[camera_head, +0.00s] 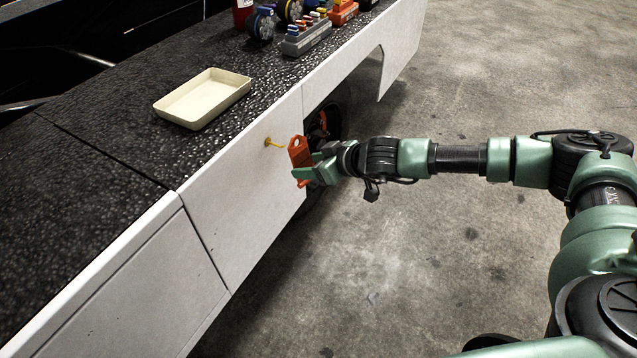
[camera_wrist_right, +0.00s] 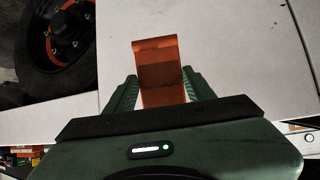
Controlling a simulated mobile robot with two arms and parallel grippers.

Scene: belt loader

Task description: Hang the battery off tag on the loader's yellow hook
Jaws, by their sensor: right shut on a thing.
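The orange tag (camera_head: 298,150) is held in my right gripper (camera_head: 312,174), upright, with a hole near its top end. The yellow hook (camera_head: 274,143) sticks out of the loader's white side panel, just left of the tag. The tag's top is close to the hook's tip; I cannot tell whether they touch. In the right wrist view the tag (camera_wrist_right: 157,62) stands up between the two green fingers, with the white panel behind it. The hook is not visible there. My left gripper is not in view.
The loader's black textured top (camera_head: 130,150) holds a cream tray (camera_head: 203,98). Several coloured items, including a grey block with coloured pieces (camera_head: 306,36), stand farther back. A wheel (camera_wrist_right: 55,35) sits in the opening beside the panel. The concrete floor (camera_head: 420,260) is clear.

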